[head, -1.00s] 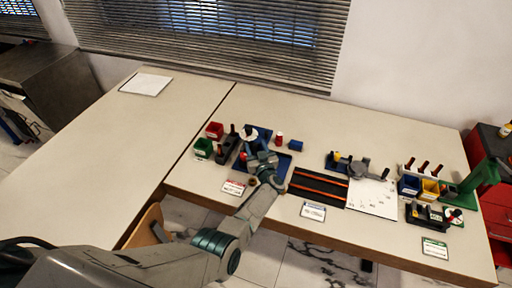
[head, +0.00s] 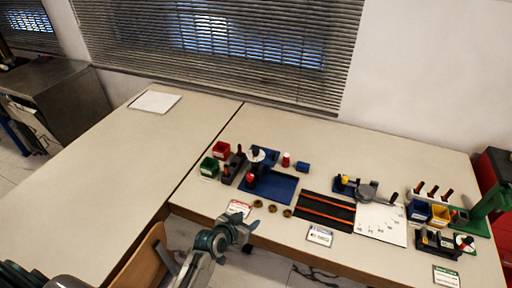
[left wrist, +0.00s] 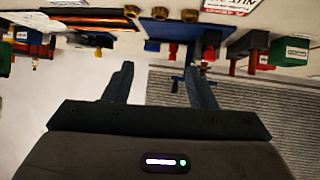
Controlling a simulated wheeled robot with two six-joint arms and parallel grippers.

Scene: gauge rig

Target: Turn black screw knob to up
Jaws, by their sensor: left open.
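I cannot tell for sure which part is the black screw knob. A dark knob-like end (head: 393,197) shows on the grey round device (head: 367,191) at the right of the table; its turn direction is too small to read. A blue stand with a white disc (head: 257,156) rises behind the blue tray (head: 279,187), with a red knob (head: 250,179) at the tray's left. My left gripper (head: 246,222) is near the table's front edge, in front of the tray and apart from these things. In the left wrist view my left gripper (left wrist: 160,84) is open and empty. My right gripper is not in view.
Several brown rings (head: 272,208) lie between tray and front edge. A black mat with orange rails (head: 313,217) and a marked white sheet (head: 382,236) lie to the right. Red (head: 221,149) and green bins (head: 209,167) stand left.

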